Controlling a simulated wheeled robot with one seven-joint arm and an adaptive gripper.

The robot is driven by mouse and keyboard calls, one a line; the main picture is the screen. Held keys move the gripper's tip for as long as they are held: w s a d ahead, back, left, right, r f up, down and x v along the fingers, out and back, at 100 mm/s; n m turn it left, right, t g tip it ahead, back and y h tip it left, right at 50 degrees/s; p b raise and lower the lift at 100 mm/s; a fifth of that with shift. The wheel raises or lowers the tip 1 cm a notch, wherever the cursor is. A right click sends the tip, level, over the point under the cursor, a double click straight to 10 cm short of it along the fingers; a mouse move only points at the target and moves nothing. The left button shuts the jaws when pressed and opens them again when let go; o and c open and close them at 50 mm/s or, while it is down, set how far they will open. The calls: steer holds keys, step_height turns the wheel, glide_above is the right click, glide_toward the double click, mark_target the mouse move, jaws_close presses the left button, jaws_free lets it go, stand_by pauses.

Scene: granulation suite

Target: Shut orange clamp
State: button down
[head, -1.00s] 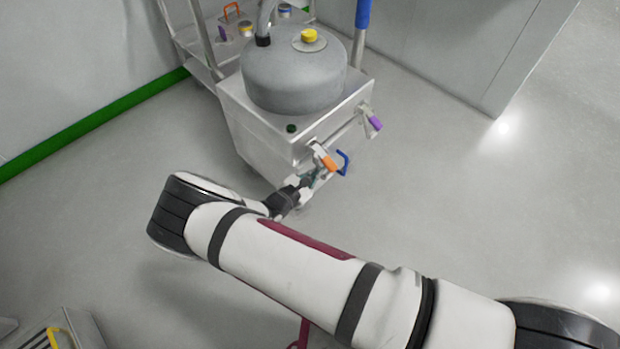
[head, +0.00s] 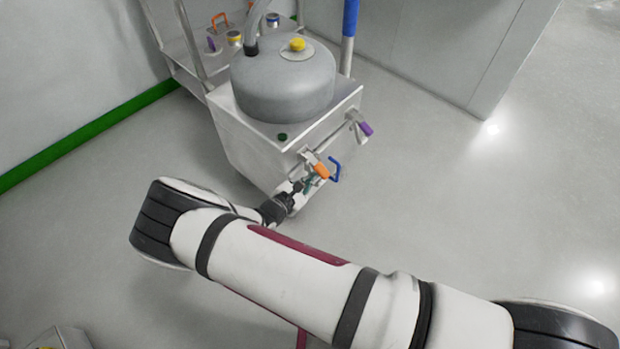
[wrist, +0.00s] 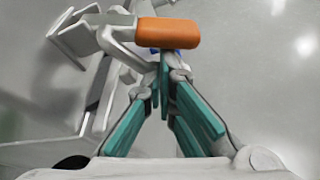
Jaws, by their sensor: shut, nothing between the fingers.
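The orange clamp (head: 320,170) is on the front of the steel machine. Its orange-tipped handle also shows large in the wrist view (wrist: 168,33), at the top centre, with its grey metal linkage to the left. My gripper (head: 308,184) is just below and left of the orange handle in the head view. In the wrist view, its teal-padded fingers (wrist: 160,90) come together just below the orange handle, with nothing seen between them. I cannot tell whether the fingertips touch the clamp.
A blue handle (head: 334,170) is close to the right of the orange one. A purple-tipped clamp (head: 364,128) is further right on the same machine (head: 245,140), which carries a grey domed vessel (head: 283,85). The floor to the right is clear.

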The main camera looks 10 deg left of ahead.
mark_target(315, 165)
steer(key=shift+d+r, duration=0.15)
steer(key=r+n+g+h, duration=0.1)
steer(key=n, duration=0.1)
steer(key=d+r+n+h, duration=0.1)
steer(key=r+n, duration=0.1)
steer(key=n, duration=0.1)
steer(key=s+r+n+g+h+b, duration=0.1)
steer(key=r+n+h, duration=0.1)
steer(key=n, duration=0.1)
steer(key=shift+s+d+r+g, duration=0.1)
steer(key=shift+d+r+g, duration=0.15)
steer(key=shift+d+g, duration=0.05)
steer(key=n, duration=0.1)
steer(key=r+n+h, duration=0.1)
steer(key=r+n+b, duration=0.1)
steer(key=shift+w+a+r+n+h, duration=0.15)
steer(key=shift+w+a+n+h, duration=0.15)
steer(key=shift+a+h, duration=0.1)
steer(key=shift+w+a+r, duration=0.2)
steer(key=shift+a+r, duration=0.1)
steer(key=shift+r, duration=0.35)
steer(key=shift+a+r, duration=0.1)
